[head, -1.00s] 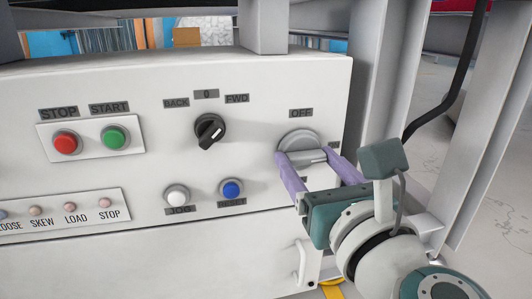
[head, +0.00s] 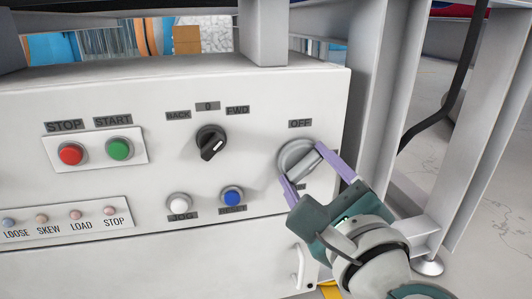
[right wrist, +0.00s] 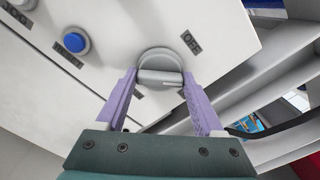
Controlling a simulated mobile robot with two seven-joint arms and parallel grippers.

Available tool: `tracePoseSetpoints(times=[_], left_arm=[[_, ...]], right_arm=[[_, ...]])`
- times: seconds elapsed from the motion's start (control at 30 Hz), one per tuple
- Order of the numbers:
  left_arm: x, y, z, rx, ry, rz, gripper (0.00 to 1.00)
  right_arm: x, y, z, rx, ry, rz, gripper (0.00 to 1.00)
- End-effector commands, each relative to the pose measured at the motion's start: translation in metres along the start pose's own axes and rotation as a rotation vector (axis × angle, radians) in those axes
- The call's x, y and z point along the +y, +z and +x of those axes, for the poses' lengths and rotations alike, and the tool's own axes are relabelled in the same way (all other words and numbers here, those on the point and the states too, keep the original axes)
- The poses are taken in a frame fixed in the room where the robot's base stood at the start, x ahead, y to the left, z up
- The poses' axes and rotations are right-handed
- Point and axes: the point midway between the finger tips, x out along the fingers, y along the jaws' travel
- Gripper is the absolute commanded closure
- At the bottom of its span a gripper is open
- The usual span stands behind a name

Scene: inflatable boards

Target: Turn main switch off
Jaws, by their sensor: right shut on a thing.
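The main switch (head: 294,153) is a round grey rotary knob with a bar handle, on the right end of the white panel. An OFF label (head: 300,124) sits above it. The handle lies diagonally, from lower left to upper right. My right gripper (head: 305,165), with purple fingers, is shut on the handle, one finger at each end. In the right wrist view the switch (right wrist: 160,60) sits between the fingertips, with the OFF label (right wrist: 191,42) at its upper right. My left gripper is not in view.
The panel also carries a black selector knob (head: 211,141), red (head: 70,154) and green (head: 120,149) buttons, and white (head: 179,203) and blue (head: 232,196) buttons close left of my gripper. Grey metal posts (head: 376,95) stand right of the panel. A door handle (head: 298,267) is below.

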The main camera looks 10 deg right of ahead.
Motion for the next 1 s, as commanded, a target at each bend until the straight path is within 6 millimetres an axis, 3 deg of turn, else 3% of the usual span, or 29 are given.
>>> tracePoseSetpoints(times=[0.6,1.0], left_arm=[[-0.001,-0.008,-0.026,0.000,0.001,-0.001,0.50],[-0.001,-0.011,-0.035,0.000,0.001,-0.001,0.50]], right_arm=[[-0.001,0.001,0.000,0.000,0.001,-0.567,0.86],[-0.001,0.001,0.000,0.000,0.000,-0.792,0.86]])
